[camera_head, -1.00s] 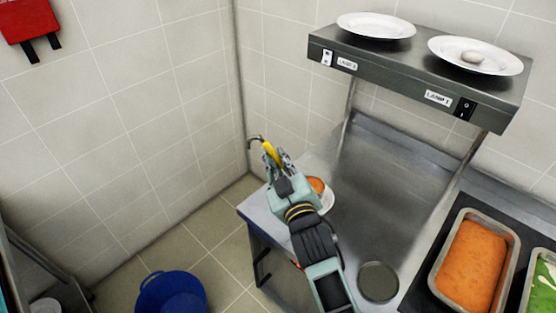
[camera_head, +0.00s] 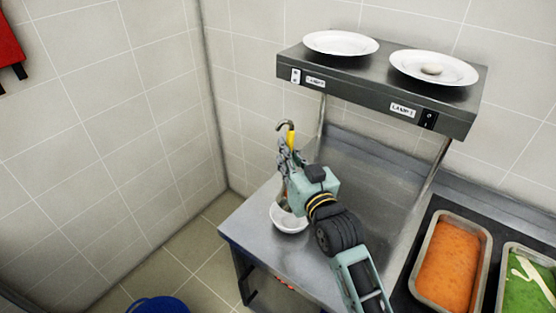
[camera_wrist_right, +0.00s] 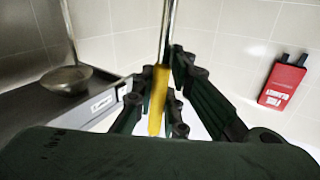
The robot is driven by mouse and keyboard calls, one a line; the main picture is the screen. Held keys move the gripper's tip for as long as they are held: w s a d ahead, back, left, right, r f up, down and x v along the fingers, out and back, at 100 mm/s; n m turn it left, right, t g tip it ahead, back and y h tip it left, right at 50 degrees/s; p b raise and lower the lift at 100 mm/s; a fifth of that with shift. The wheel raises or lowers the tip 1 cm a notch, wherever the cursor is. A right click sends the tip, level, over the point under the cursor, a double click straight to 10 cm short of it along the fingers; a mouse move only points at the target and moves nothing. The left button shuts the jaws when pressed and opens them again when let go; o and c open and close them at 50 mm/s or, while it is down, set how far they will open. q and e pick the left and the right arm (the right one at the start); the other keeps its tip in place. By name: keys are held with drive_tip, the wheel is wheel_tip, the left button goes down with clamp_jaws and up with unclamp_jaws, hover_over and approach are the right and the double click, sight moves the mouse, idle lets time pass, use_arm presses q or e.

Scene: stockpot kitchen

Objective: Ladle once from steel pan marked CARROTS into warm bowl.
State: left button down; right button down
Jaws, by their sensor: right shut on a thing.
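My right gripper (camera_head: 288,165) is shut on the yellow handle of a ladle (camera_head: 291,141). Its dark hooked end points up, and the gripper hides much of the ladle. The handle and steel shaft (camera_wrist_right: 166,30) also show in the right wrist view. A white bowl (camera_head: 291,227) stands on the steel counter, directly below the gripper in the head view. A little orange shows at the bowl, partly covered by the gripper; I cannot tell whether it lies in the ladle or the bowl. A steel pan of orange food (camera_head: 415,283) is at right, its marking not visible. My left gripper is out of view.
A lamp shelf (camera_head: 375,92) with two white plates, one holding a small pale object, overhangs the back of the counter. A pan of green food (camera_head: 530,285) is beside the orange one. A blue tub (camera_head: 158,305) is on the floor. Tiled walls close the corner.

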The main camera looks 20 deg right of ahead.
drive_tip(key=w+d+f+m+b, duration=0.1)
drive_tip(key=d+f+m+b, duration=0.4)
drive_tip(key=d+m, duration=0.3)
drive_tip(key=w+d+f+m+b, duration=0.1)
drive_tip(key=d+f+m+b, duration=0.4)
drive_tip(key=d, duration=0.8)
drive_tip(key=shift+w+d+f+m+b, duration=0.15)
drive_tip(key=shift+f+m+b, duration=0.4)
drive_tip(key=shift+m, duration=0.85)
drive_tip(key=shift+f, duration=0.1)
drive_tip(key=shift+f, duration=0.1)
idle(0.7)
